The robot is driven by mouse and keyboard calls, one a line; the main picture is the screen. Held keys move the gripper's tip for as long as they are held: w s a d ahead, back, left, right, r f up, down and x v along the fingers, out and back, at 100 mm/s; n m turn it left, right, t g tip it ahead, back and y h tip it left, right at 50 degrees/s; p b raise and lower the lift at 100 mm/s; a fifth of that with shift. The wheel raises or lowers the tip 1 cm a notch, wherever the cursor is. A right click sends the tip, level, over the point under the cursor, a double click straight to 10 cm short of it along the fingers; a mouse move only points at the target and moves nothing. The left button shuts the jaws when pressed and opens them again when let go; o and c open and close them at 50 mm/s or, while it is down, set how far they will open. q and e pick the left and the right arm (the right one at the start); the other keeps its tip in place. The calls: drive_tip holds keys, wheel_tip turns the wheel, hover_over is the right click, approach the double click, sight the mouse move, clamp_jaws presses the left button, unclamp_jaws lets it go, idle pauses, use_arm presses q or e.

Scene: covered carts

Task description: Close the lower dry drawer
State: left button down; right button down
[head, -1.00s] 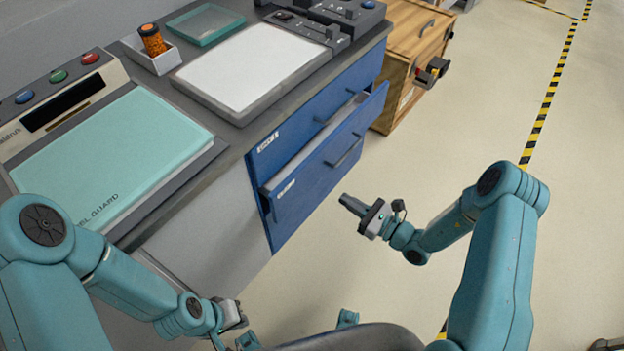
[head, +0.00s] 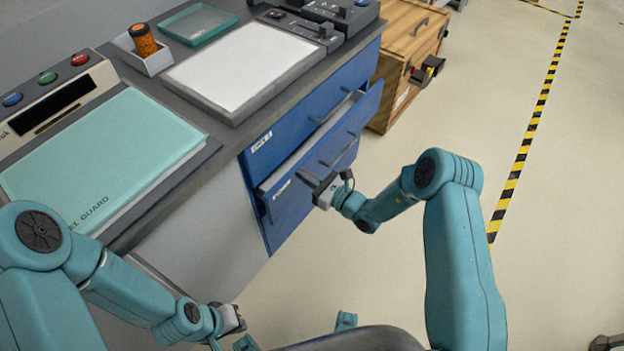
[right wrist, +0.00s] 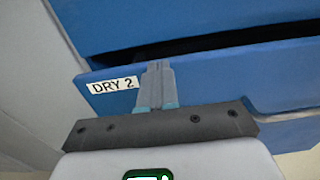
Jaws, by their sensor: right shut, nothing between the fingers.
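The lower dry drawer (head: 288,217) is a blue drawer that stands partly out of the cabinet, with a gap above its front. In the right wrist view its front (right wrist: 215,82) carries a "DRY 2" label (right wrist: 112,85). My right gripper (head: 308,179) is shut and empty, its fingertips at the drawer front, right of the label. In the right wrist view the shut fingers (right wrist: 158,68) overlap the front's upper part; I cannot tell whether they touch it. My left gripper (head: 236,319) is low at the front, away from the drawer; its jaws are unclear.
The upper blue drawer (head: 295,125) is flush in the cabinet. The grey worktop above holds a white panel (head: 238,68), a teal tray (head: 198,24) and an orange jar (head: 143,40). A wooden crate (head: 408,50) stands beyond.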

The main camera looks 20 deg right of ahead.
drive_tip(key=shift+b+x, duration=0.6)
drive_tip(key=shift+x, duration=0.65)
drive_tip(key=shift+d, duration=0.1)
